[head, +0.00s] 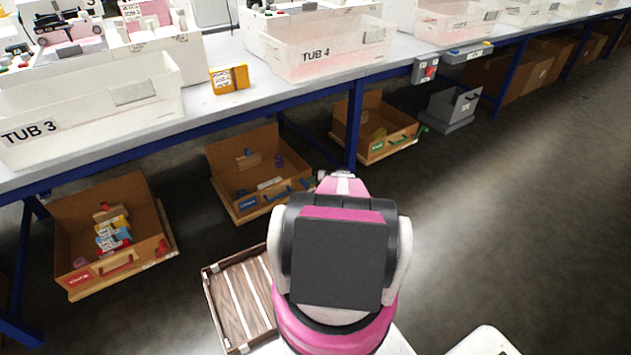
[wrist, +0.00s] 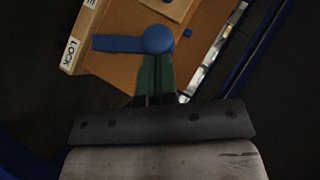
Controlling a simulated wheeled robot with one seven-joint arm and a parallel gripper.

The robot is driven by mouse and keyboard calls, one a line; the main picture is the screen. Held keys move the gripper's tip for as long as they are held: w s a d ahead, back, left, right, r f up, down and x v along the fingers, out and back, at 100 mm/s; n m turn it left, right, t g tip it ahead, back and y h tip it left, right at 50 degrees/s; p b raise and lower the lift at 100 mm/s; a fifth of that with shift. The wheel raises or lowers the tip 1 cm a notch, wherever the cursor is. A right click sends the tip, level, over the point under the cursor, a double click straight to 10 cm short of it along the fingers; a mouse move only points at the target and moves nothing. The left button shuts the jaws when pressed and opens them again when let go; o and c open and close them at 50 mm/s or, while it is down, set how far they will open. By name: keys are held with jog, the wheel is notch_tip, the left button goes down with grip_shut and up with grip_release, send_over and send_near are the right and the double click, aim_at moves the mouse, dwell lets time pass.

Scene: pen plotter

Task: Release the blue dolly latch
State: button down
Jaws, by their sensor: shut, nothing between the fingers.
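The blue dolly latch (wrist: 115,44) is a flat blue bar with a round blue knob (wrist: 158,39) at its right end. The bar points left, close to a white LOCK label (wrist: 72,53) on the dolly's wooden edge. My gripper (wrist: 156,60) is shut and empty, its green fingertips right at the knob's lower edge; I cannot tell whether they touch. In the head view my arm hides the gripper. The blue-labelled dolly (head: 222,178) there is a wooden tray with a cardboard box, under the bench. Its latch is not clear in that view.
A red-labelled dolly (head: 150,205) stands left and a green-labelled dolly (head: 405,128) right, both under the bench. A blue bench leg (head: 354,130) rises beside the middle dolly. A slatted wooden case (head: 207,295) lies near my base. Floor at right is clear.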

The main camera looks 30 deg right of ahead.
jog(key=shift+a, duration=0.6)
jog(key=shift+a+f, duration=0.1)
jog(key=shift+a, duration=0.05)
